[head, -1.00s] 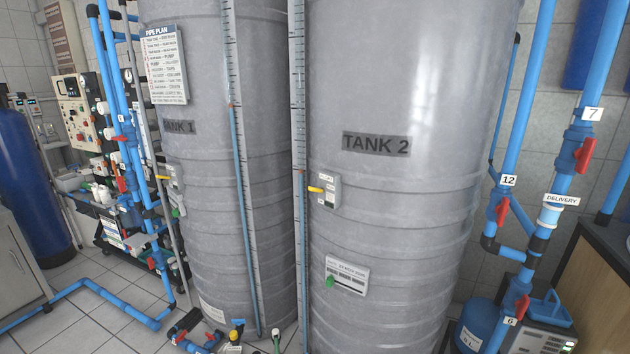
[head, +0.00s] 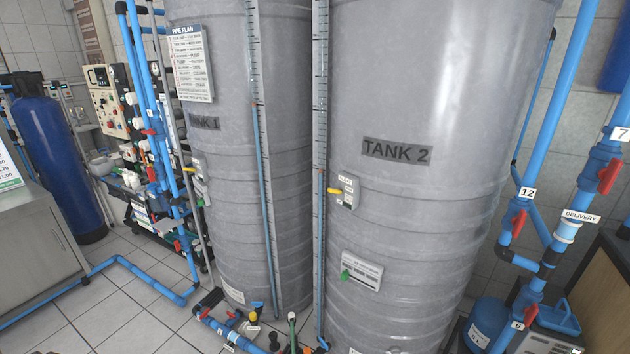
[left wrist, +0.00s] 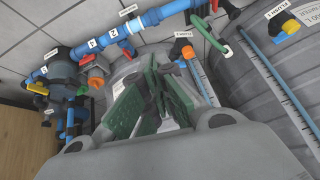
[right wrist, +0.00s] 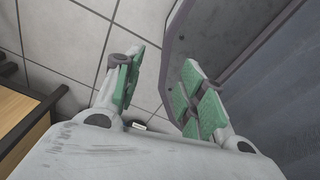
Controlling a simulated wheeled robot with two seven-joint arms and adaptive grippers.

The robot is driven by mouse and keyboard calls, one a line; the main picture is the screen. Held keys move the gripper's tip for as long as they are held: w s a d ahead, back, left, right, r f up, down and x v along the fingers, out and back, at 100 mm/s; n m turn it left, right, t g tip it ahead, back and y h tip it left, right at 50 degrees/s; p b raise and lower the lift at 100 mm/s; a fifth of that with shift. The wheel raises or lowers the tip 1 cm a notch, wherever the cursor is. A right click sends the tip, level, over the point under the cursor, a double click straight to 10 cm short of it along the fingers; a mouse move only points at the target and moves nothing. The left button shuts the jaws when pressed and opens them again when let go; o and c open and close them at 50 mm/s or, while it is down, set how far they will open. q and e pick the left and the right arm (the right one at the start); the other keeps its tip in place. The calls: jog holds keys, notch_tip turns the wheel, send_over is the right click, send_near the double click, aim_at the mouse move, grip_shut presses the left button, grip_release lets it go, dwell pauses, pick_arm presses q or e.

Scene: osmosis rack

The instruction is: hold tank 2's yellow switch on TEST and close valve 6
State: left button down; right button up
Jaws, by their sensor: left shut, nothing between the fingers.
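Tank 2 (head: 430,100) is the grey tank in the middle of the head view. Its yellow switch (head: 334,192) sticks out to the left of a small white box on its wall. Valve 6 has a red handle (head: 530,316) on the blue pipe at the lower right, beside its "6" label (head: 517,325). Its exact turn is hard to tell. Neither gripper shows in the head view. In the left wrist view my left gripper (left wrist: 167,92) has its green-padded fingers together, empty. In the right wrist view my right gripper (right wrist: 160,88) is open and empty over the floor.
Tank 1 (head: 235,160) stands left of tank 2, with low piping in front. Valve 12 (head: 518,222) and valve 7 (head: 608,177) have red handles above valve 6. A wooden cabinet (right wrist: 20,120) and a grey surface flank the right gripper. Tiled floor (head: 110,325) is clear at left.

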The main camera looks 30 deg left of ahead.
pick_arm(q)
jog(key=w+a+r+n+t+p, duration=0.1)
jog(key=w+a+r+t, duration=0.1)
jog(key=w+r, duration=0.9)
jog(key=w+a+r+n+t+p, duration=0.1)
jog(key=w+a+r+t+p, duration=0.15)
jog(key=w+r, duration=0.85)
jog(key=w+a+r+n+t+p, duration=0.15)
jog(key=w+r, duration=0.35)
jog(key=r, duration=1.1)
notch_tip(320, 180, up, 33)
jog(key=s+t, duration=0.1)
jog(key=t, duration=0.5)
jog(key=d+r+m+h, duration=0.1)
jog(key=s+d+r+m+h, duration=0.1)
jog(key=m, duration=0.1)
jog(key=s+d+r+m+h, duration=0.1)
jog(key=shift+d+r+g, duration=0.3)
jog(key=shift+r+g, duration=0.1)
pick_arm(e)
jog(key=r, duration=0.1)
jog(key=a+r, duration=0.1)
jog(key=r, duration=0.1)
jog(key=a+r, duration=0.1)
jog(key=r, duration=0.1)
jog(key=shift+w, duration=0.2)
jog(key=shift+a, duration=0.2)
pick_arm(q)
jog(key=shift+w, duration=0.1)
